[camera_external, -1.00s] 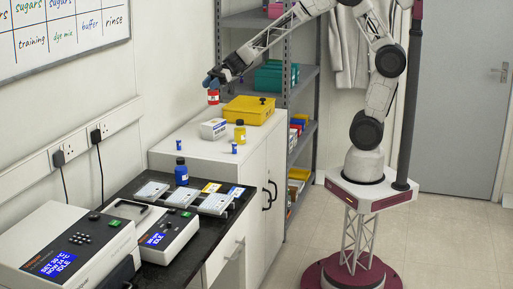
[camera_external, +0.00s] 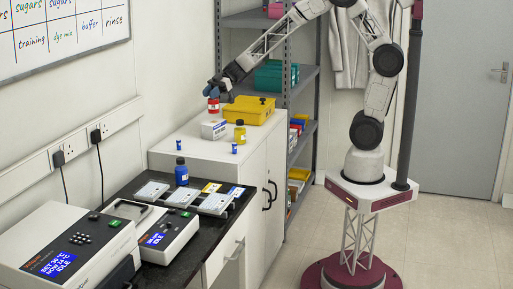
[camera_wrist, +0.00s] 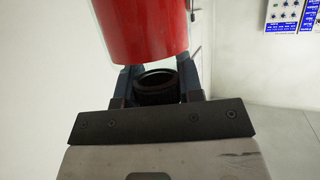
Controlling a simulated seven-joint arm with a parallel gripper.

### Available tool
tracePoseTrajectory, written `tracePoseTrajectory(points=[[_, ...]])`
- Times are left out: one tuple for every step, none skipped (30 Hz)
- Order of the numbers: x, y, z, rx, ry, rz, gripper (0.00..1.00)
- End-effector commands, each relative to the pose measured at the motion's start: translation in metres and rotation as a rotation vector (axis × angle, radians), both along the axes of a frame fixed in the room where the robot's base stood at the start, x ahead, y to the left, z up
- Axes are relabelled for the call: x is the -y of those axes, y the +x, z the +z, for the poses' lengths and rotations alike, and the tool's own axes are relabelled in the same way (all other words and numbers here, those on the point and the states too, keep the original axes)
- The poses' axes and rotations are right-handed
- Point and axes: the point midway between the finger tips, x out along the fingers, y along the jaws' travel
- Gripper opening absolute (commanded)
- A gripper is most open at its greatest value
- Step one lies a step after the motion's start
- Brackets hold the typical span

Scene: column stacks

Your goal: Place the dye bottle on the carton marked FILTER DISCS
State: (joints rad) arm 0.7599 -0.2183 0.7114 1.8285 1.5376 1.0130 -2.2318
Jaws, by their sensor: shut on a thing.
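The red dye bottle (camera_external: 213,105) has a white label band and hangs from my gripper (camera_external: 213,90). In the wrist view its red body (camera_wrist: 145,30) fills the top, and a dark round cap sits between the fingers of my gripper (camera_wrist: 158,80). My gripper is shut on it from above. A small white carton (camera_external: 214,130) with blue print lies on the cabinet just below the bottle; its lettering is too small to read. The bottle looks upright and very near the carton's top; I cannot tell whether they touch.
A yellow case (camera_external: 248,110) lies behind on the white cabinet (camera_external: 190,155). A yellow bottle (camera_external: 240,132) stands right of the carton, with small blue pieces (camera_external: 179,144) (camera_external: 234,149) in front. A blue bottle (camera_external: 181,173) stands on the dark bench (camera_external: 128,190).

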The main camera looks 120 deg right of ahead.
Motion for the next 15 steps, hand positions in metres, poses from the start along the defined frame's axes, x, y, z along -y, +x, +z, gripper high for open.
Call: tracePoseTrajectory(points=[[0.0,0.0,-0.002,0.0,0.001,0.0,0.0],[0.0,0.0,-0.003,0.0,0.001,0.0,0.0],[0.0,0.0,-0.006,0.0,0.001,0.0,0.0],[0.0,0.0,-0.009,0.0,0.001,0.0,0.0],[0.0,0.0,-0.012,-0.001,0.002,-0.001,0.0],[0.0,0.0,-0.016,-0.001,0.003,-0.001,0.0],[0.0,0.0,-0.02,-0.001,0.003,-0.001,0.0],[0.0,0.0,-0.023,-0.001,0.002,-0.001,0.0],[0.0,0.0,-0.028,-0.002,0.003,0.0,0.0],[0.0,0.0,-0.031,-0.002,0.003,0.0,0.0],[0.0,0.0,-0.034,-0.002,0.002,0.0,0.0],[0.0,0.0,-0.036,-0.001,0.0,0.0,0.0],[0.0,0.0,-0.038,0.0,0.001,0.0,0.0],[0.0,0.0,-0.039,0.0,0.0,0.0,0.0],[0.0,0.0,-0.039,0.0,0.0,0.0,0.0]])
